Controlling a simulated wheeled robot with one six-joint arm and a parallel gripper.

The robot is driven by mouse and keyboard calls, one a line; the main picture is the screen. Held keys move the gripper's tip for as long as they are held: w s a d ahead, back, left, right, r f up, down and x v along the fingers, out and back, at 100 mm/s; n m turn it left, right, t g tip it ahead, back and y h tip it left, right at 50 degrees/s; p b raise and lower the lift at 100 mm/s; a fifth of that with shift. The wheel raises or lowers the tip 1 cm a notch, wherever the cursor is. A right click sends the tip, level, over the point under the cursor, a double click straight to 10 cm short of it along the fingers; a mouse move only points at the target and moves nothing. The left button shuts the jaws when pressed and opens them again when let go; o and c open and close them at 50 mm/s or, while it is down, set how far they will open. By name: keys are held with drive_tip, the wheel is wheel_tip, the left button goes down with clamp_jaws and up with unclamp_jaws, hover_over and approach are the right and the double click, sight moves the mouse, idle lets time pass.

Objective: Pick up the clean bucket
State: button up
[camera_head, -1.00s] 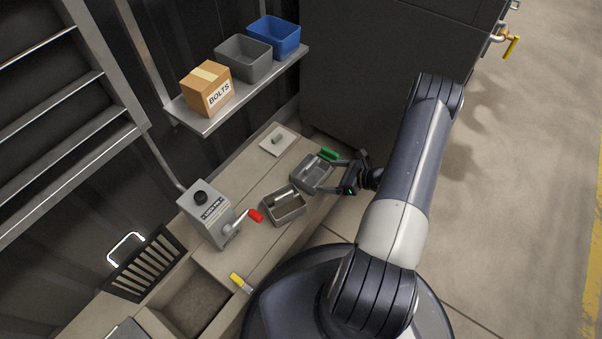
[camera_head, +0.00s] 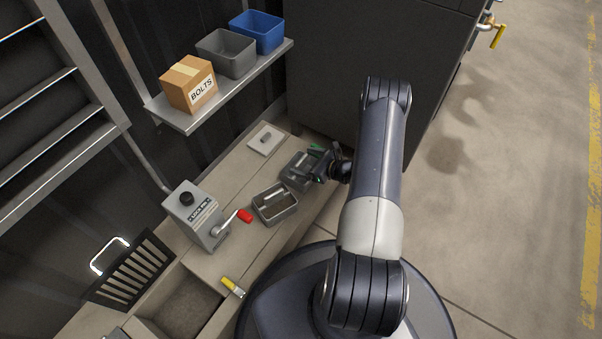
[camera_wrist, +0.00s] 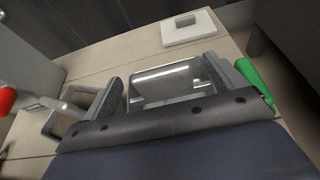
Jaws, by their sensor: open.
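A grey metal bucket (camera_head: 291,172) with a bar across it stands on the bench; I take it as the clean one. My gripper (camera_head: 314,166) is over its right side, hiding part of it. In the wrist view, the bucket (camera_wrist: 168,80) shows a bright, bare interior between the two open fingers (camera_wrist: 168,92). One finger is on each side of the bucket; I cannot tell whether they touch it. A second grey bucket (camera_head: 267,212), brownish inside, stands to the lower left; its edge shows in the wrist view (camera_wrist: 62,122).
A green-handled item (camera_wrist: 254,80) lies close beside my right finger. A white plate with a grey knob (camera_head: 265,140) lies behind. A grey box with a red-handled crank (camera_head: 197,217) and a yellow-handled brush (camera_head: 232,286) are left. A shelf (camera_head: 215,97) hangs above.

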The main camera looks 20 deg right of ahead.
drive_tip(key=shift+x, duration=1.05)
drive_tip(key=c, duration=1.5)
